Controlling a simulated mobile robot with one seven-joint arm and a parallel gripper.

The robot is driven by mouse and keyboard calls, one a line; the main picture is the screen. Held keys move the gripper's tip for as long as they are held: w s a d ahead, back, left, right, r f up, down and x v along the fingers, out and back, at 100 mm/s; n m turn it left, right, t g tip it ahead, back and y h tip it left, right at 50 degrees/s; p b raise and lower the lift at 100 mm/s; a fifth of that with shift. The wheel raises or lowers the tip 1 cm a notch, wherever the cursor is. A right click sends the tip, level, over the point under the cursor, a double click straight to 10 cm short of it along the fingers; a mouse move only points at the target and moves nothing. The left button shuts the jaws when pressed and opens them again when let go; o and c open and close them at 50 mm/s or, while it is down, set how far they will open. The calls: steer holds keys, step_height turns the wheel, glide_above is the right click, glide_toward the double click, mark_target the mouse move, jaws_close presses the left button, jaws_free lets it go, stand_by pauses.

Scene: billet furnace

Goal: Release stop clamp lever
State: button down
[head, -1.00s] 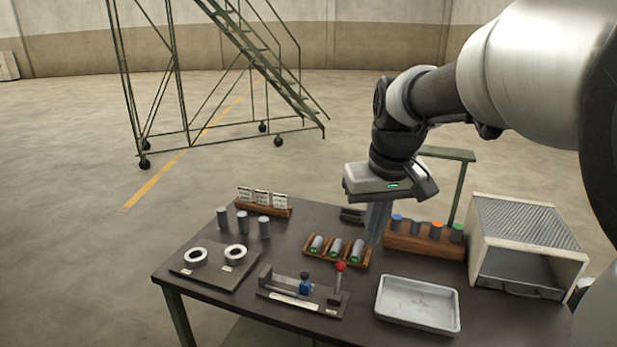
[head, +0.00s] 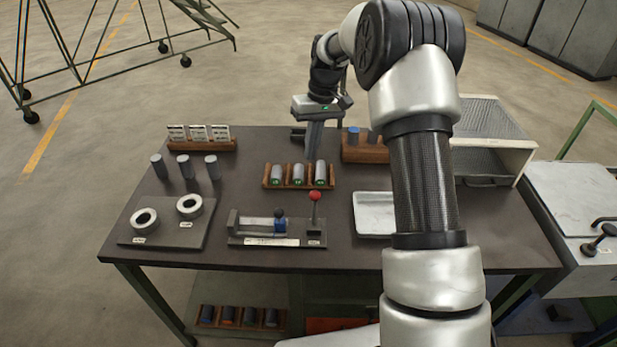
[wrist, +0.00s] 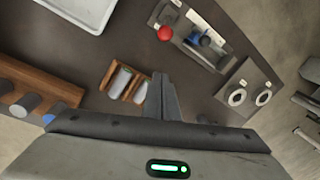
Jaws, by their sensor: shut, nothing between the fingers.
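The stop clamp lever (head: 315,202) has a red ball knob on a thin upright stem. It stands at the right end of the clamp fixture (head: 245,238), which has a blue part (head: 280,224) and a grey bar on it. In the wrist view the red knob (wrist: 165,33) is at the top middle, with the blue part (wrist: 205,41) to its right. My gripper (head: 314,150) is shut and empty. It points down behind the rack of grey cylinders, apart from the lever. In the wrist view its fingers (wrist: 161,80) show in the middle.
A wooden rack with several grey cylinders (head: 298,176) stands between gripper and fixture. A tray (head: 372,214) lies to the right. A plate with two rings (head: 165,238) is at the left. A wooden block (head: 360,156) and a ribbed box (head: 490,150) stand at the back right.

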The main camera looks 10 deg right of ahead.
mark_target(315, 208)
steer(key=shift+w+f, duration=0.1)
steer(key=shift+f, duration=0.05)
steer(key=s+f+p, duration=0.1)
steer(key=s+f, duration=0.3)
steer(key=f, duration=0.4)
steer(key=shift+a+f+p, duration=0.25)
steer(key=shift+p, duration=0.15)
steer(key=shift+s, duration=0.15)
stand_by(0.4)
